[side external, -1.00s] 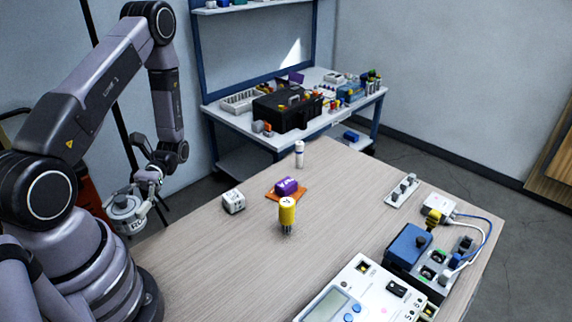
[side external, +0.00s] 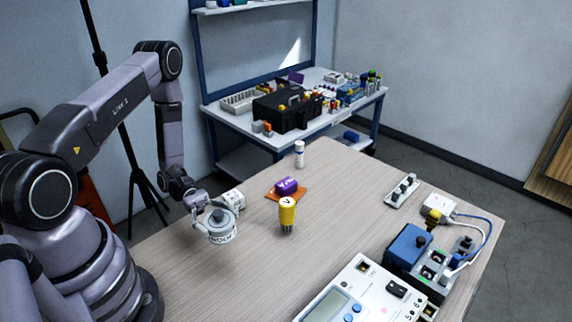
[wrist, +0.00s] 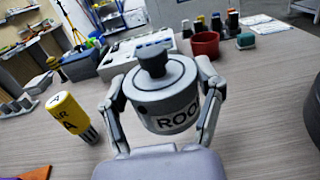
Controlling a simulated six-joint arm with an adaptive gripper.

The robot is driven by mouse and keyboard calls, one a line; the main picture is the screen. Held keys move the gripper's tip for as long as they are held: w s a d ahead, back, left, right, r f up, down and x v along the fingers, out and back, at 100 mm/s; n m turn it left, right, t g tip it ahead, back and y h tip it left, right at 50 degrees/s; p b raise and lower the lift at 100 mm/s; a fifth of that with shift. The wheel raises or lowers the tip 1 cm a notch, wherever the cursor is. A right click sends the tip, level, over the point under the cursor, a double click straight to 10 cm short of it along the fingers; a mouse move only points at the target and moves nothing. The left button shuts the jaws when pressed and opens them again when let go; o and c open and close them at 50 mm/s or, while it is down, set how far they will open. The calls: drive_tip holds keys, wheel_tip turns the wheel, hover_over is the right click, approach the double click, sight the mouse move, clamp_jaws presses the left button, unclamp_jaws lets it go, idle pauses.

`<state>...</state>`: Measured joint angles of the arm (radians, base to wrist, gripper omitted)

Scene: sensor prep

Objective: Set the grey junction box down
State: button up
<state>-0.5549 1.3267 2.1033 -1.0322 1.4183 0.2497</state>
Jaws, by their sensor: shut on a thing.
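The grey junction box (side external: 222,235) is a round, light grey can with a dark knob on its lid and a black-lettered label. My gripper (side external: 222,212) is shut on it at the left part of the wooden table. In the wrist view the junction box (wrist: 165,100) sits upright between my two fingers (wrist: 163,98), one on each side. Its underside is hidden from the wrist camera. I cannot tell for sure whether its base touches the table or hangs just above it.
A white block (side external: 236,197) is close behind my gripper. A yellow cylinder (side external: 287,217) stands to the right, by a purple piece (side external: 286,186) on an orange mat (side external: 300,194). A white bottle (side external: 299,158) stands farther back. The table's front middle is clear.

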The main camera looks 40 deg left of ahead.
drive_tip(key=w+f, duration=0.1)
drive_tip(key=f, duration=0.1)
drive_tip(key=w+f, duration=0.2)
drive_tip(key=shift+w+d, duration=0.15)
drive_tip(key=shift+d, duration=0.05)
drive_tip(key=shift+w+f, duration=0.2)
drive_tip(key=shift+f, duration=1.6)
drive_tip(key=shift+f, duration=0.2)
drive_tip(key=o, duration=1.2)
drive_tip(key=shift+r, duration=0.1)
